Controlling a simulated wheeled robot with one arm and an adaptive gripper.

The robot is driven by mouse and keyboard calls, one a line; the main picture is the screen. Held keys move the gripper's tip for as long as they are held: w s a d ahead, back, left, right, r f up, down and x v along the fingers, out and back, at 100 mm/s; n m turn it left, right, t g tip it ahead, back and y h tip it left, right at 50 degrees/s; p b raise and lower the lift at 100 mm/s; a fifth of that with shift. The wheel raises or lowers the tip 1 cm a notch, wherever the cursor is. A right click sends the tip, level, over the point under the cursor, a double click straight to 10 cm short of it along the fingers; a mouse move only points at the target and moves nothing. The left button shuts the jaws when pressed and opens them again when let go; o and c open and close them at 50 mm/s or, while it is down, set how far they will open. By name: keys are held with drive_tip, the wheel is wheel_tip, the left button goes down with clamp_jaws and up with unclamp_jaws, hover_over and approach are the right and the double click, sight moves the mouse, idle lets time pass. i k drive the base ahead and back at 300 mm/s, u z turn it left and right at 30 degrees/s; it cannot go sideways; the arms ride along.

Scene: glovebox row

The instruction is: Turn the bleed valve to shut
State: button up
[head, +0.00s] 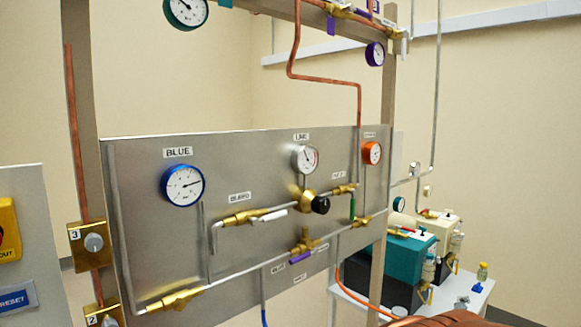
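A brass valve (242,217) with a white lever (273,215) sits left of centre on the steel panel. The label above it (240,197) seems to read BLEED, but the print is too small to be sure. The white lever lies roughly along the valve's pipe. A second brass valve (304,243) with a purple lever (301,257) sits lower, with small labels under it that I cannot read surely. A valve with a green lever (352,207) is at the right.
The steel panel (140,235) carries a blue gauge (183,186), a line gauge (305,158), an orange gauge (372,153) and a black regulator knob (320,205). A grey cabinet (30,225) stands at the left. Pumps (412,250) stand on a white cart (465,308) at the right.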

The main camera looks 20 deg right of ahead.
sight(254, 222)
drive_tip(key=u, duration=2)
drive_tip(key=k, duration=0.35)
drive_tip(key=z, duration=0.1)
